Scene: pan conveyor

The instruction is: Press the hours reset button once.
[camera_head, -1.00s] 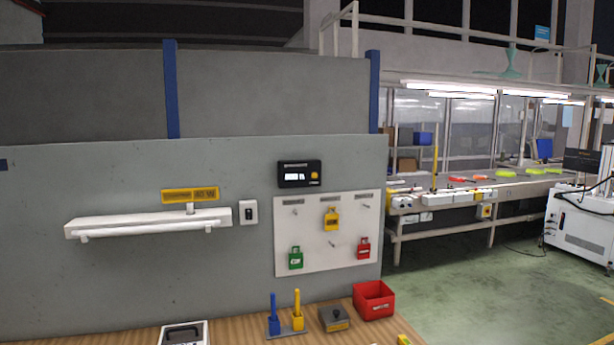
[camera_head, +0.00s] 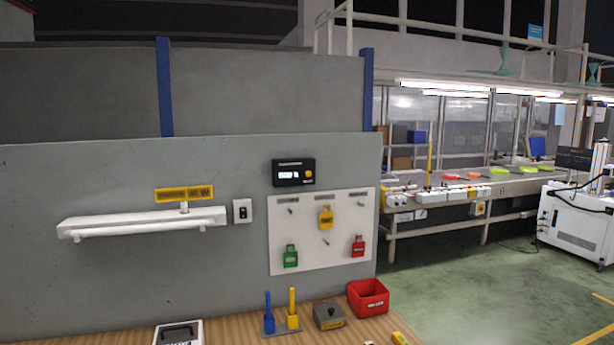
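A black hours counter box (camera_head: 293,173) with a small lit white display (camera_head: 288,175) is fixed to the grey wall panel, above the white tag board. A round yellow-orange button (camera_head: 309,174) sits on its right side, beside the display. The labels on the box are too small to read. Neither of my grippers shows in the head view, and nothing touches the box.
The white board (camera_head: 342,250) holds green, yellow and red tags. A lamp (camera_head: 140,224) and wall switch (camera_head: 242,211) are to the left. A wooden table (camera_head: 240,335) below carries a red bin (camera_head: 368,299), a grey box (camera_head: 328,316) and blue and yellow upright pieces.

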